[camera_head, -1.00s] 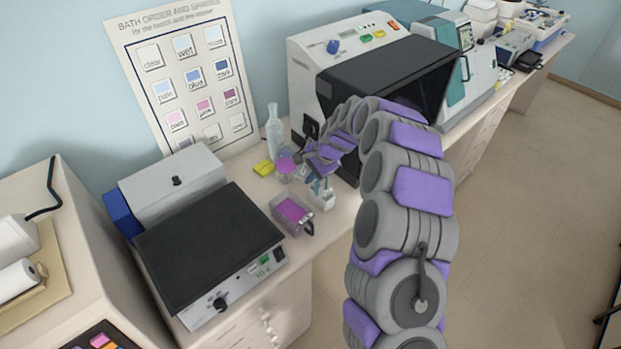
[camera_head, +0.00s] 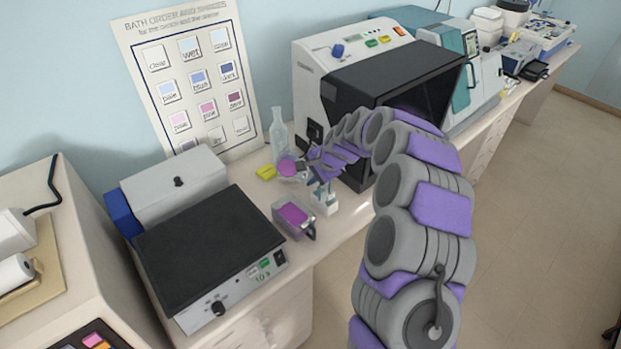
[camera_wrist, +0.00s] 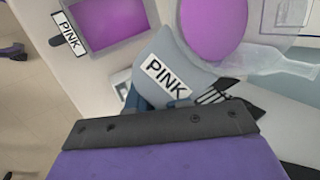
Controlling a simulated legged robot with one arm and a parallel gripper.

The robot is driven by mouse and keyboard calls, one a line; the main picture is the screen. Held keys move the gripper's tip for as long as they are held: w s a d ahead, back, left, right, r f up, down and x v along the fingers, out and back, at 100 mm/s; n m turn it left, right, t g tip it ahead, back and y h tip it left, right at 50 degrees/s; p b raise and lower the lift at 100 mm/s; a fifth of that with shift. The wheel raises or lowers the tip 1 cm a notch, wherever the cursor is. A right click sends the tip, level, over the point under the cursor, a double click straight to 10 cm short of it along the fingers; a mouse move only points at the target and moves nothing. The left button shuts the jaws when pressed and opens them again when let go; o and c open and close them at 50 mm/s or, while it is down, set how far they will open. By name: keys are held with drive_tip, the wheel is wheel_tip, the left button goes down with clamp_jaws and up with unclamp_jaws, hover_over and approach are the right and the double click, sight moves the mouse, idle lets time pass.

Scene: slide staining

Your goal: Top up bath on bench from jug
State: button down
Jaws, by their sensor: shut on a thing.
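The jug (camera_wrist: 169,52) is clear grey with a PINK label and pink liquid inside. My gripper (camera_wrist: 185,100) is shut on it, though the jug and my wrist partly hide the grip. In the head view the jug (camera_head: 287,168) is at the end of my arm, over the bench, and my gripper (camera_head: 312,164) is small there. The bath (camera_head: 280,204), a clear rectangular tub holding pink liquid, stands on the bench in front of the jug. The bath (camera_wrist: 78,46) with its PINK tag shows at upper left in the wrist view, apart from the jug.
A clear bottle (camera_head: 279,135) and a yellow item (camera_head: 265,172) stand behind the bath. A small white holder (camera_head: 325,200) is right of it. A black-topped hotplate (camera_head: 208,246) is left, a dark-fronted machine (camera_head: 365,80) right. Bench room around the bath is tight.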

drive_tip(key=shift+w+d+r+t+b, duration=0.15)
drive_tip(key=shift+w+d+t+b, duration=0.05)
drive_tip(key=shift+t+b, duration=0.25)
drive_tip(key=shift+w+a+t+b, duration=0.15)
drive_tip(key=shift+t+b, duration=0.3)
drive_tip(key=shift+b, duration=0.65)
idle(0.5)
idle(0.8)
drive_tip(key=shift+w+t+y+b, duration=0.25)
drive_tip(key=shift+t+b, duration=0.35)
drive_tip(key=shift+b, duration=1)
drive_tip(key=shift+w+f+n+t+y+b, duration=0.2)
drive_tip(key=shift+t+b, duration=0.3)
drive_tip(key=shift+b, duration=1.05)
drive_tip(key=shift+s+f+n+t+y+b, duration=0.1)
drive_tip(key=shift+f+t+b, duration=0.3)
drive_tip(key=shift+b, duration=1.15)
idle(0.5)
